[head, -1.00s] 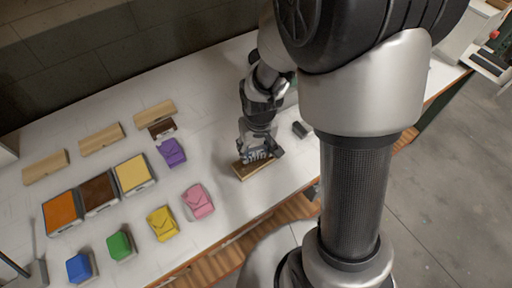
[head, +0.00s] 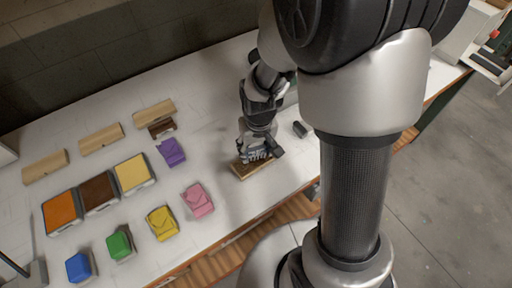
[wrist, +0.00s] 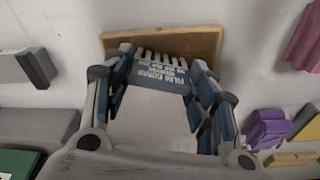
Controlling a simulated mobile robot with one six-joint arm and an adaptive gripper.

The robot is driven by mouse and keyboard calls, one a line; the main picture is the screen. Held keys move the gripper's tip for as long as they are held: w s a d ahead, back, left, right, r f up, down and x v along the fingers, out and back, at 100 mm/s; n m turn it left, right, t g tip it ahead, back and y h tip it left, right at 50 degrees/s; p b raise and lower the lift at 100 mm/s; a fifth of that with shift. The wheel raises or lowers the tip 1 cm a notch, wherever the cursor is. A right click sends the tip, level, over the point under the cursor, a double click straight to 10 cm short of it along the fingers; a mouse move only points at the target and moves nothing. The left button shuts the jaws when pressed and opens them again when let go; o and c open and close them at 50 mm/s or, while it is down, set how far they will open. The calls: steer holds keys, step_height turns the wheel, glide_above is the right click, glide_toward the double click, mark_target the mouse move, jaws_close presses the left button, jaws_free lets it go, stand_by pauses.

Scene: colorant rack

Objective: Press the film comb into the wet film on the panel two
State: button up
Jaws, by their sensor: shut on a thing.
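My gripper (head: 257,149) is low over a brown wooden board (head: 252,172) at the right part of the table. In the wrist view its fingers (wrist: 160,105) are shut on the film comb (wrist: 158,68), a pale and blue piece with lettering and a row of teeth. The teeth point at the board, which also shows in the wrist view (wrist: 196,43). I cannot tell whether they touch it. The comb hides part of the board, and no wet film can be made out. No marking shows which panel this is.
Orange (head: 62,212), brown (head: 99,192) and yellow (head: 132,172) panels lie to the left. Blue, green, yellow, pink (head: 198,199) and purple (head: 172,152) pieces lie around them. Wooden blocks (head: 101,138) stand behind. A dark block (head: 300,129) is right of my gripper.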

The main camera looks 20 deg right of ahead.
mark_target(256, 147)
step_height(256, 147, up, 3)
steer(key=p, duration=0.3)
steer(key=shift+r, duration=0.2)
steer(key=r+p, duration=0.1)
steer(key=r, duration=0.1)
steer(key=r+p, duration=0.1)
steer(key=shift+s+a+r+p, duration=0.1)
steer(key=shift+s+r+p, duration=0.2)
steer(key=shift+r+p, duration=0.1)
steer(key=w+f+b, duration=0.1)
steer(key=w+b, duration=0.1)
steer(key=w+f+b, duration=0.1)
steer(key=w, duration=0.1)
steer(key=shift+f, duration=0.3)
